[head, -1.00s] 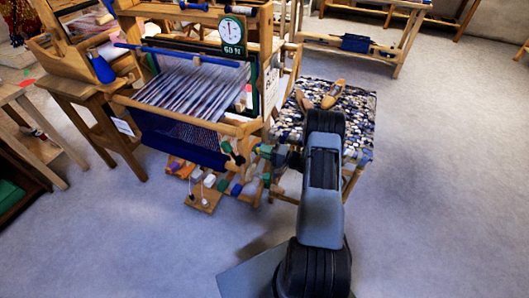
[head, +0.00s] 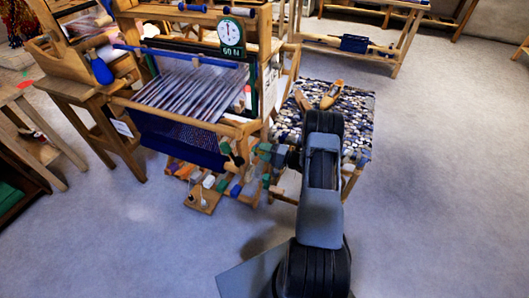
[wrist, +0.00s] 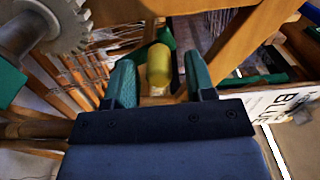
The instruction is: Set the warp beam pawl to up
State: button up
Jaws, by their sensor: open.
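In the wrist view, a rounded yellow knob (wrist: 159,65) shows between the two green fingers of my gripper (wrist: 158,72). The fingers are open, with a gap visible on each side of the knob. I take the knob for the pawl's handle, but its lever is mostly hidden and I cannot tell its position. A grey toothed wheel (wrist: 63,22) is at the upper left, left of the fingers. In the head view, my arm reaches to the right front side of the loom (head: 190,90); the pawl cannot be made out there.
A wooden beam (wrist: 240,45) of the loom runs close to the right finger. A white card reading "BLUE" (wrist: 285,102) is at the right. In the head view, a bench with a patterned top (head: 355,110) and wooden shoes (head: 331,95) stands behind my arm. The floor at right is clear.

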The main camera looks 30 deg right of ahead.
jog(key=p+v, duration=0.1)
jog(key=v, duration=1.2)
jog(key=shift+s+d, duration=0.25)
jog(key=shift+s, duration=0.1)
dwell(0.3)
